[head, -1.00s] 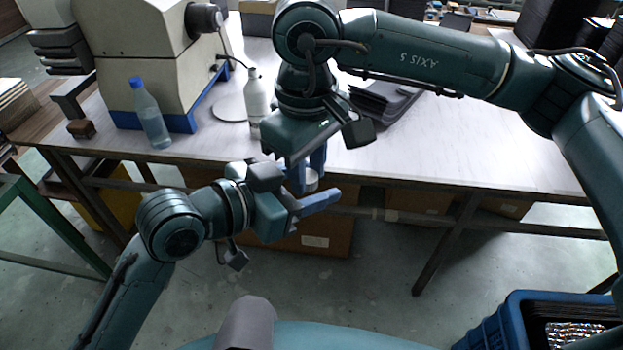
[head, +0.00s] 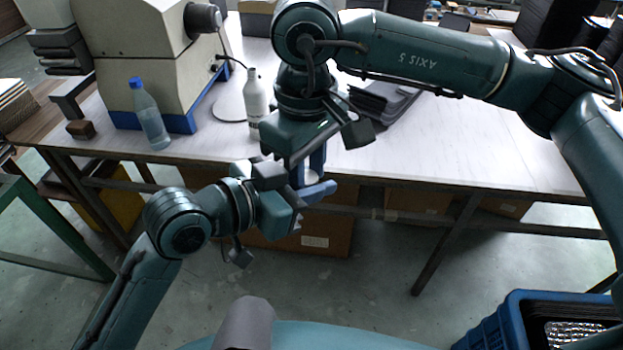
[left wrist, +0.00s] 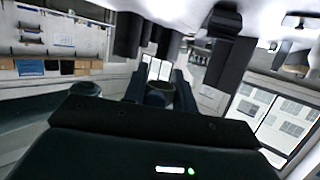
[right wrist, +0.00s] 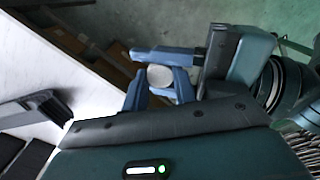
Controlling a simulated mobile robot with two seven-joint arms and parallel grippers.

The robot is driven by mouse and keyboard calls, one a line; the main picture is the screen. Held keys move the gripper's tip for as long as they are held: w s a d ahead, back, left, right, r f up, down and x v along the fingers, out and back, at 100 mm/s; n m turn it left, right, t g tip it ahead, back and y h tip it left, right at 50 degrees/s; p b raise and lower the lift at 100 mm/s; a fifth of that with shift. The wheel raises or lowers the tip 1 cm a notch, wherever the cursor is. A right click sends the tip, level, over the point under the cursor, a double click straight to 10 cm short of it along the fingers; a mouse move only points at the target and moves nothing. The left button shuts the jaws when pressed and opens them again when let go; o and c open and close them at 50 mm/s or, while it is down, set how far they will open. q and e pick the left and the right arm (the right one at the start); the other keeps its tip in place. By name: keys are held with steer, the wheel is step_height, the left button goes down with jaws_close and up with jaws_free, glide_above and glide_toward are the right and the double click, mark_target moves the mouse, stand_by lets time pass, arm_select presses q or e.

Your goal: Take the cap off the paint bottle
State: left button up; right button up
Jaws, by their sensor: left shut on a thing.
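A small thing with a pale grey round top (right wrist: 160,76), likely the paint bottle with its cap, is between my two grippers. In the head view only a small pale part (head: 311,178) shows; the fingers hide most of it. My left gripper (head: 315,190) comes in from the left and is shut on it. In the left wrist view a dark round body (left wrist: 159,94) sits between its blue fingers. My right gripper (right wrist: 160,92) points down from above, its fingers apart on either side of the round top. Whether they touch it is not clear.
On the table (head: 480,140) behind stand a white bottle (head: 256,98), a clear bottle with blue cap (head: 150,115), and a large beige machine (head: 140,60). Dark trays (head: 375,103) lie behind my right gripper. A blue crate (head: 530,320) is at lower right.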

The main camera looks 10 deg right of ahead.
steer(key=o, duration=0.5)
steer(key=shift+w, duration=0.15)
